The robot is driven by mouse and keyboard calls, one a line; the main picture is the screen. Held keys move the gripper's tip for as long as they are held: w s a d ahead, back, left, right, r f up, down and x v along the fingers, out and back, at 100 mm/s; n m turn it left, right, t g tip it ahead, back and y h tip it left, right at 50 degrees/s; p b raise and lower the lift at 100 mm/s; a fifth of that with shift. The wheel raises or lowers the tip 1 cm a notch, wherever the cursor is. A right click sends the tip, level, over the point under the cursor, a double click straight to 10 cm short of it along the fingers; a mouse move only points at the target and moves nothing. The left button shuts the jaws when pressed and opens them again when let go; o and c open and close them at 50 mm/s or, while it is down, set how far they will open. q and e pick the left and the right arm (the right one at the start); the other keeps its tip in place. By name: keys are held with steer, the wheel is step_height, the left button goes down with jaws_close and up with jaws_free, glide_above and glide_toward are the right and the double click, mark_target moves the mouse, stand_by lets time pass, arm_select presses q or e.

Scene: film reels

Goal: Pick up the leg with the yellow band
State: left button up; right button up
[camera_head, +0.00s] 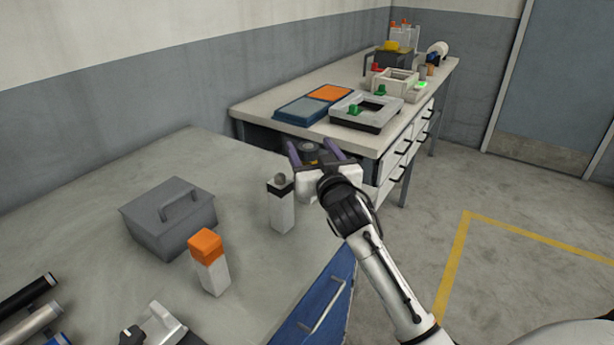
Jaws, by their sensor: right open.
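My right gripper (314,149) is open at the right back edge of the near table, its two purple-grey fingers pointing away. A dark round-topped piece (309,147) with a small bit of yellow under it shows between the fingers. It seems to be the leg with the yellow band, but the gripper hides most of it. I cannot tell whether the fingers touch it. A white leg with a black band (282,209) stands upright just left of the gripper. A white leg with an orange top (209,263) stands nearer. My left gripper is not in view.
A grey lidded box (168,218) with a handle sits left of the legs. Dark and silver tubes (32,322) and a white fixture (160,327) lie at the near left. A second bench (250,107) with trays stands behind. The table's back left is clear.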

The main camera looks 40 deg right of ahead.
steer(key=x, duration=0.5)
steer(key=shift+w+r, duration=0.1)
steer(key=shift+w, duration=0.2)
steer(key=shift+p, duration=0.3)
jaws_close()
